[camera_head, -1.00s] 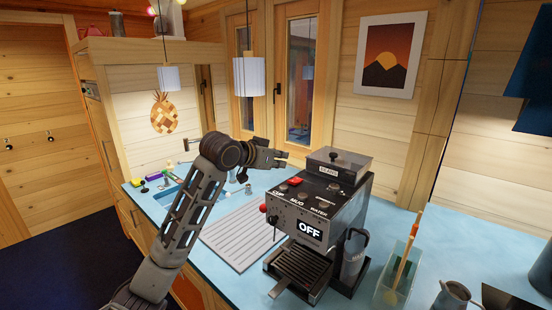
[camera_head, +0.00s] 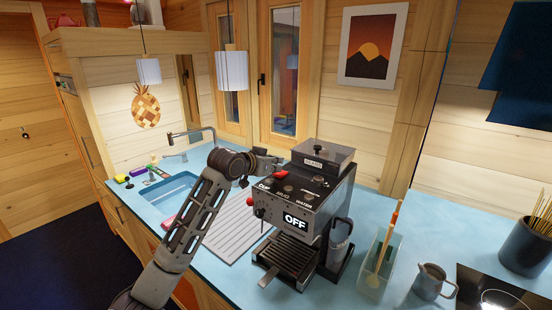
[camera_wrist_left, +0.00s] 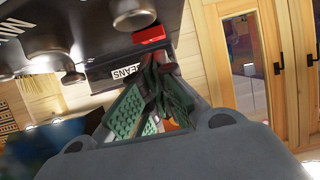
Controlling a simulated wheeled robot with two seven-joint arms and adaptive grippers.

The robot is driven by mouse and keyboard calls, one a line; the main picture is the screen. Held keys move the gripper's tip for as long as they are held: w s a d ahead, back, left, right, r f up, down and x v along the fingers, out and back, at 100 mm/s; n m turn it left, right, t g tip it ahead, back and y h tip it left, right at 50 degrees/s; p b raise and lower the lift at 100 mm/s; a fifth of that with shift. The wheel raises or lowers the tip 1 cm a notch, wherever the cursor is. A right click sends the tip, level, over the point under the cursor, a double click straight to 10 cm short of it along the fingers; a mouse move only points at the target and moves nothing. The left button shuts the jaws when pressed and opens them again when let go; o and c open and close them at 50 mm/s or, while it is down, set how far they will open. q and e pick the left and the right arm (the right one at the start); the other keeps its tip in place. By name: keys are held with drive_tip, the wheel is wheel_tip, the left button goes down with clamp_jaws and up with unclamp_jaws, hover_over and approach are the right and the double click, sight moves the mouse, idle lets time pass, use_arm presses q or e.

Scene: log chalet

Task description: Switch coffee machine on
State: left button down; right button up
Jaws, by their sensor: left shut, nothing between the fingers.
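The coffee machine (camera_head: 338,203) stands on the blue counter, black and grey, with a front display (camera_head: 295,221) reading OFF. A small red switch (camera_head: 281,173) shows on its sloped top panel, partly hidden by my gripper; in the left wrist view the red switch (camera_wrist_left: 148,35) is just beyond the fingertips. My left gripper (camera_head: 277,164) is shut and empty at the left rear edge of that panel. In the left wrist view its fingers (camera_wrist_left: 155,78) are together. I cannot tell whether they touch the switch. My right gripper is not in view.
A red-ended lever (camera_head: 250,201) sticks out at the machine's left side. The ribbed drainboard (camera_head: 235,232) and sink (camera_head: 172,192) lie left. A clear holder with utensils (camera_head: 377,270) and a metal jug (camera_head: 431,281) stand right.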

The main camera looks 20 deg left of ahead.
use_arm(q)
drive_tip(key=shift+f, duration=0.35)
idle(0.3)
drive_tip(key=shift+f+b, duration=0.2)
drive_tip(key=shift+b, duration=0.15)
drive_tip(key=shift+s+f+t+h+b, duration=0.1)
drive_tip(key=shift+f+t+h+b, duration=0.2)
drive_tip(key=shift+t+b, duration=0.75)
drive_tip(key=shift+s+f+b, duration=0.2)
drive_tip(key=shift+f+b, duration=0.05)
drive_tip(key=shift+b, duration=0.9)
drive_tip(key=shift+a+r, duration=0.1)
drive_tip(key=shift+r, duration=0.05)
drive_tip(key=shift+r+p, duration=0.15)
drive_tip(key=shift+p, duration=0.15)
